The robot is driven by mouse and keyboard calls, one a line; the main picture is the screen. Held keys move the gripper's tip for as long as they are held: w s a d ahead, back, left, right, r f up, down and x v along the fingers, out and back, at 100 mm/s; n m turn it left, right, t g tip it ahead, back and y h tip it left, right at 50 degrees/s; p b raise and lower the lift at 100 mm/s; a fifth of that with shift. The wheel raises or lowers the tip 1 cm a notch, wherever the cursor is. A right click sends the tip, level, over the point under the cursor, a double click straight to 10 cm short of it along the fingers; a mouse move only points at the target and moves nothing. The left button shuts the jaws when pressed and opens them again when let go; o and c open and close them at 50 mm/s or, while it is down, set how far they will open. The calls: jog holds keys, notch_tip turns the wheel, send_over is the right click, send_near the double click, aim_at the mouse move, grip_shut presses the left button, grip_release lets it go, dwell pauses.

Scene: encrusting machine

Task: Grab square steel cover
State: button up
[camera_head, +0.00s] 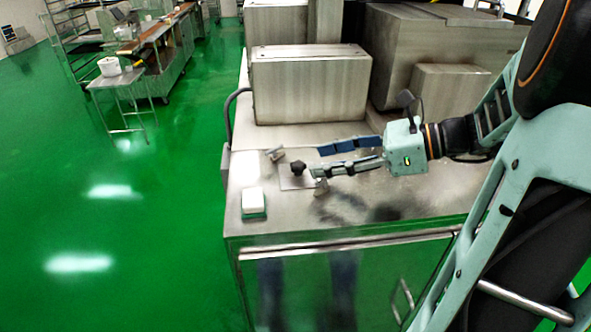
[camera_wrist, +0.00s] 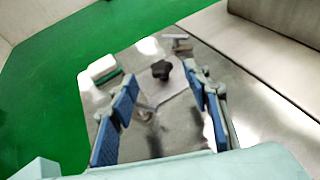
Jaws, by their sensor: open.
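The square steel cover (camera_head: 290,184) looks like a thin flat metal plate with a black star-shaped knob (camera_head: 298,168), lying on the steel worktop. In the wrist view the cover (camera_wrist: 174,84) and its knob (camera_wrist: 161,70) show ahead, between the lines of the fingers. My gripper (camera_head: 316,162) is open, with its blue-padded fingers spread and nothing between them. It reaches in from the right, its fingertips close to the knob. In the wrist view my gripper (camera_wrist: 158,75) has one finger on each side. The cover's outline is faint against the shiny worktop.
Small metal brackets (camera_head: 275,153) (camera_head: 321,186) stand near the cover. A white and green block (camera_head: 253,201) sits at the worktop's front left corner. A large steel housing (camera_head: 310,85) rises behind. Green floor (camera_head: 100,220) is open on the left; a side table (camera_head: 118,80) stands farther back.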

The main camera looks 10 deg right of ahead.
aim_at(300, 164)
jog(key=x, duration=0.6)
jog(key=shift+w+a+f, duration=0.15)
jog(key=shift+w+a, duration=0.05)
jog(key=shift+a, duration=0.1)
grip_shut()
